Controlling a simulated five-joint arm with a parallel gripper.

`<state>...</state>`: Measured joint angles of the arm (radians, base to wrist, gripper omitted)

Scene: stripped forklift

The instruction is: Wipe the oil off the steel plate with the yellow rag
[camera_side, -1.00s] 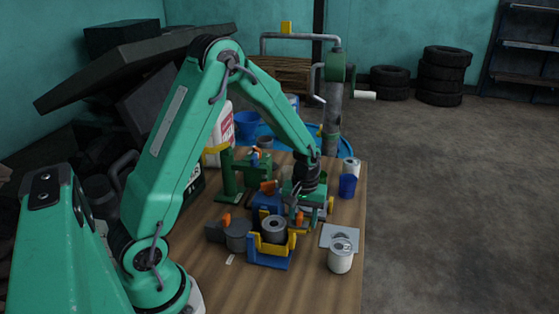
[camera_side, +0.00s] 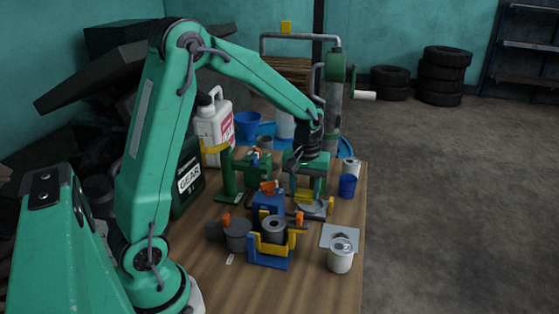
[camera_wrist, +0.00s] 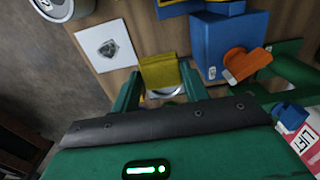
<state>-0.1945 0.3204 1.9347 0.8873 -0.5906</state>
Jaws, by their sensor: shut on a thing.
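The yellow rag (camera_wrist: 160,72) is between the two green fingers of my gripper (camera_wrist: 162,88) in the wrist view, and the gripper is shut on it. In the side view, my gripper (camera_side: 308,180) is raised above the table's right part, with the rag (camera_side: 306,195) low between its fingers. The steel plate (camera_side: 328,240) is a pale grey square near the table's right edge, apart from the gripper. A dark oil patch shows near its middle. In the wrist view the plate (camera_wrist: 90,37) lies to the left of the rag.
A white can (camera_side: 340,259) stands at the plate's front edge and overlaps it in the side view. A blue and yellow holder (camera_side: 268,260) stands left of it. A blue cup (camera_side: 347,186) is at the right edge. A round grey object (camera_side: 313,210) lies below my gripper.

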